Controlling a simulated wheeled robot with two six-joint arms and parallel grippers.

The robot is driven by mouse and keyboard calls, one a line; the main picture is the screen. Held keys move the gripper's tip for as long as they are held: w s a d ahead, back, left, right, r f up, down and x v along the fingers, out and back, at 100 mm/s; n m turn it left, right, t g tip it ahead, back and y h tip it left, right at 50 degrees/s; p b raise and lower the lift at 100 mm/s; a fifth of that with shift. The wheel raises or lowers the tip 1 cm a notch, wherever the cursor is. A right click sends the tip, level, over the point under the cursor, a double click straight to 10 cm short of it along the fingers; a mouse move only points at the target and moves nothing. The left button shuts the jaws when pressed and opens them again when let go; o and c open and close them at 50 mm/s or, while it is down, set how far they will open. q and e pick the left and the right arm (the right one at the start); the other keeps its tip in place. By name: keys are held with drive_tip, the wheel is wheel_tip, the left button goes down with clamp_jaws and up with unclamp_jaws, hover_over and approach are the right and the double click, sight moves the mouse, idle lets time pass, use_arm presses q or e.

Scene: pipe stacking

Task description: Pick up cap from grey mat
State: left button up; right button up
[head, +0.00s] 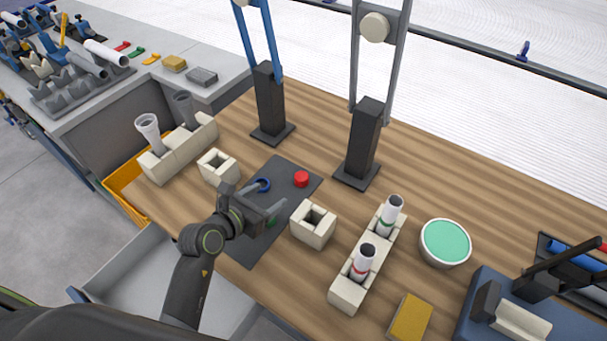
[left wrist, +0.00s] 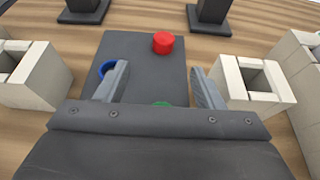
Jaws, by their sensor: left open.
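The grey mat (head: 245,247) lies on the wooden table. A red cap (head: 301,179) stands on its far right part; it also shows beyond my fingers in the left wrist view (left wrist: 163,43). A blue ring (head: 263,185) lies on the mat to the left of the red cap, and is partly hidden by a finger in the left wrist view (left wrist: 104,68). A green piece (head: 271,223) lies under my gripper, mostly hidden. My left gripper (head: 267,198) is open and empty above the mat, on the near side of the red cap. My right gripper is not in view.
Hollow cream blocks (head: 219,168) and (head: 313,225) stand left and right of the mat. Two dark posts (head: 268,105) and (head: 363,145) stand behind it. A cream rack (head: 347,293) holding white pipes and a green-topped bowl (head: 445,242) are to the right.

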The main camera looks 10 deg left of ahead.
use_arm(q)
approach(301, 176)
drive_tip(key=x, duration=0.4)
drive_tip(key=shift+w+a+f, duration=0.15)
drive_tip(key=shift+w+a, duration=0.05)
drive_tip(key=shift+w, duration=0.2)
drive_tip(key=shift+d+p+x, duration=0.2)
drive_tip(key=shift+x, duration=1.15)
drive_tip(key=shift+d+p+x, duration=0.15)
drive_tip(key=shift+x, duration=1.2)
drive_tip(key=shift+s, duration=0.15)
drive_tip(key=c, duration=1)
drive_tip(key=shift+c, duration=0.2)
